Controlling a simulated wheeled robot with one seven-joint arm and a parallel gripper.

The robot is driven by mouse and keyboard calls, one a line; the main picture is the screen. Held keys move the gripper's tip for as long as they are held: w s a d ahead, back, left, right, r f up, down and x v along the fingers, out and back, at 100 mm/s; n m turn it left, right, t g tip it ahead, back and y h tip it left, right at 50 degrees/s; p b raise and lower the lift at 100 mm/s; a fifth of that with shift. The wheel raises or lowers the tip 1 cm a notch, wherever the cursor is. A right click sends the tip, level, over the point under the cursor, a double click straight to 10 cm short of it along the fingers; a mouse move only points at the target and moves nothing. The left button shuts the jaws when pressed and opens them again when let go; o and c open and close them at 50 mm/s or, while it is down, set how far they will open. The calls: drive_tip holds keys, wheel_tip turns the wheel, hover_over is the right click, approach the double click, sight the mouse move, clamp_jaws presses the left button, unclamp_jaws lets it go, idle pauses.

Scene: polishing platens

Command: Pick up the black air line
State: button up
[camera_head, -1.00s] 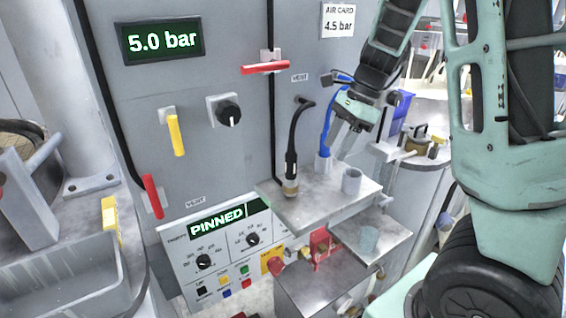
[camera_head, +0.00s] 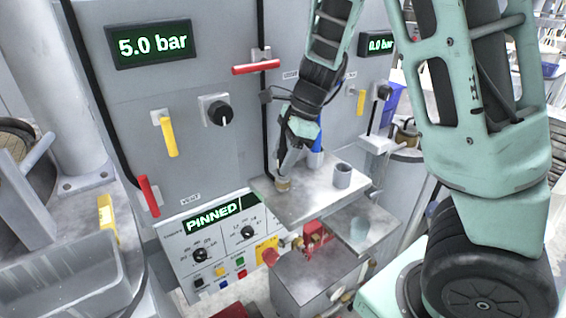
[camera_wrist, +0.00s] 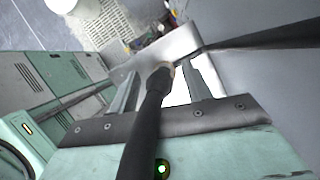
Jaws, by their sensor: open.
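The black air line (camera_wrist: 150,118) stands upright on the small metal shelf (camera_head: 320,204). In the wrist view it runs between my two open fingers, which lie on either side of it. In the head view my gripper (camera_head: 287,168) is over the line and hides most of it. Only its brass end (camera_head: 283,184) shows clearly, on the shelf below the fingertips. My gripper also shows in the wrist view (camera_wrist: 167,88), open. I cannot tell whether either finger touches the line.
A blue line (camera_head: 317,143) stands just right of my gripper, partly hidden. A grey cup (camera_head: 342,176) stands on the same shelf. The grey panel behind has a red lever (camera_head: 256,67), a yellow lever (camera_head: 169,136) and a 5.0 bar display (camera_head: 152,44).

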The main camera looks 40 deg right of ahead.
sight(283, 137)
clamp_jaws()
drive_tip(key=shift+r, duration=0.1)
drive_tip(key=shift+r, duration=0.55)
wheel_tip(283, 137, up, 3)
drive_tip(key=shift+f, duration=0.2)
drive_tip(key=s+b, duration=0.4)
drive_tip(key=s, duration=1.3)
drive_tip(key=shift+s+f, duration=0.25)
drive_tip(key=shift+s, duration=0.15)
